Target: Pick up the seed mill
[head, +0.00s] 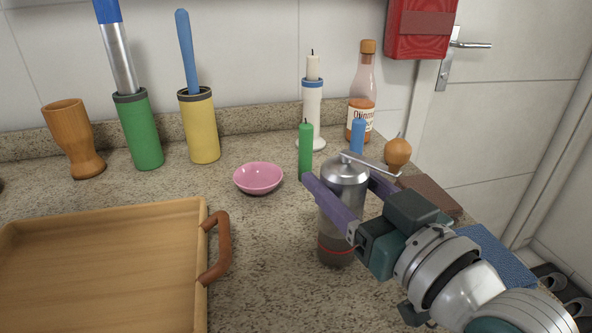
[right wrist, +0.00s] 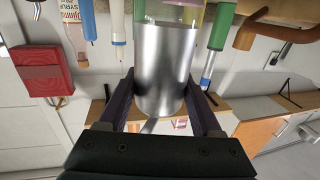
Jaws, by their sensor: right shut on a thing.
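The seed mill (head: 341,215) is a metallic cylinder with a domed lid, a thin crank handle on top and a darker lower part with a red line. It stands upright right of the tray. My right gripper (head: 345,182) has its two purple fingers on either side of the mill's upper body and is shut on it. In the right wrist view the mill's shiny body (right wrist: 165,75) sits between the dark fingers. I cannot tell whether its base touches the counter. My left gripper is not in view.
A wooden tray (head: 204,285) with a brown handle lies left of the mill. A pink bowl (head: 258,179), a green candle (head: 305,152), a blue candle (head: 357,136), a white candle holder (head: 312,112) and a sauce bottle (head: 362,90) stand behind. A blue cloth-like item (head: 497,256) lies right.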

